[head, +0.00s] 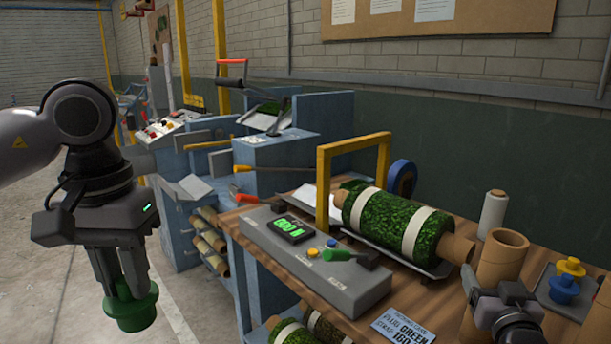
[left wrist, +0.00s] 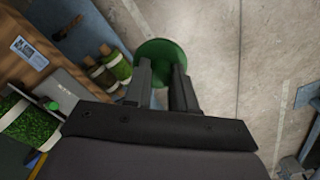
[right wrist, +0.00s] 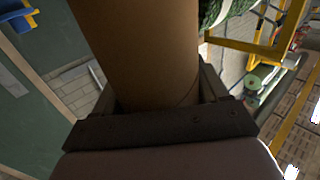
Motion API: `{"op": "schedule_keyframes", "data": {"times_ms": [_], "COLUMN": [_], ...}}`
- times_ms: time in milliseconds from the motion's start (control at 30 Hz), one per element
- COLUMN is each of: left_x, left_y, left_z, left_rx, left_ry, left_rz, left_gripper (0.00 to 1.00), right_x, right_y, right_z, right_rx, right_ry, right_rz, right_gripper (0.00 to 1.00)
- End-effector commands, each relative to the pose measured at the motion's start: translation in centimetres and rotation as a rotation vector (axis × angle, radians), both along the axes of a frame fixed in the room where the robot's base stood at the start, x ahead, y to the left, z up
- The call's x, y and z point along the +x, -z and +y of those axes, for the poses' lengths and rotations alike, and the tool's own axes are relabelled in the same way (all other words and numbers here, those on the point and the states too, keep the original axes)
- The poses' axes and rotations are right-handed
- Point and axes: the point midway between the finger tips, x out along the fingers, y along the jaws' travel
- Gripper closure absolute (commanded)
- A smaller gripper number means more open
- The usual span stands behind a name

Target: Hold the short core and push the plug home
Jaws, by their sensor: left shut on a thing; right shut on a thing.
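My left gripper (head: 124,286) is shut on a green plug (head: 133,313), held in the air over the floor at the left, well away from the bench. In the left wrist view, the plug's round green disc (left wrist: 160,47) shows beyond the fingers. My right gripper (head: 484,287) is shut on the short core (head: 502,262), a brown cardboard tube at the bench's right side. The core (right wrist: 135,45) fills the middle of the right wrist view between the fingers. In the head view its top opening faces up and looks empty; its lower end is partly hidden by the gripper.
A green turf roll (head: 392,222) with white bands lies on a tray left of the core, under a yellow frame (head: 324,190). A grey control box (head: 335,275) stands in front. Yellow and blue plugs (head: 565,287) and a white spool (head: 493,215) flank the core.

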Motion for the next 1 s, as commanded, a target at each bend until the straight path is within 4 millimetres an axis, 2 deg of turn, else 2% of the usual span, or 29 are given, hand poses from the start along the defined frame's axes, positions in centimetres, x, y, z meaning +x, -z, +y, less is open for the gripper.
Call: {"op": "schedule_keyframes", "data": {"times_ms": [400,433,500,767,867,1000], "left_x": [0.0,0.0,0.0,0.0,0.0,0.0], "left_y": [-0.1,-0.1,-0.1,-0.1,-0.1,-0.1], "left_z": [0.0,0.0,0.0,0.0,0.0,0.0], "left_rx": [0.0,0.0,0.0,0.0,0.0,0.0], "left_ry": [0.0,0.0,0.0,0.0,0.0,0.0], "left_rz": [-0.001,-0.001,-0.001,-0.001,-0.001,-0.001], "left_gripper": [1.0,1.0,1.0,1.0,1.0,1.0], "right_x": [0.0,0.0,0.0,0.0,0.0,0.0], "right_y": [0.2,0.1,0.1,-0.3,-1.3,-4.0], "right_z": [0.0,0.0,0.0,0.0,0.0,0.0], "right_rx": [0.001,0.001,0.001,0.0,0.0,-0.001], "right_ry": [0.0,0.0,0.0,0.0,0.0,0.0], "right_rz": [0.004,0.004,0.003,0.0,-0.002,-0.005], "right_gripper": [0.66,0.17,0.0,0.0,0.0,0.0]}}
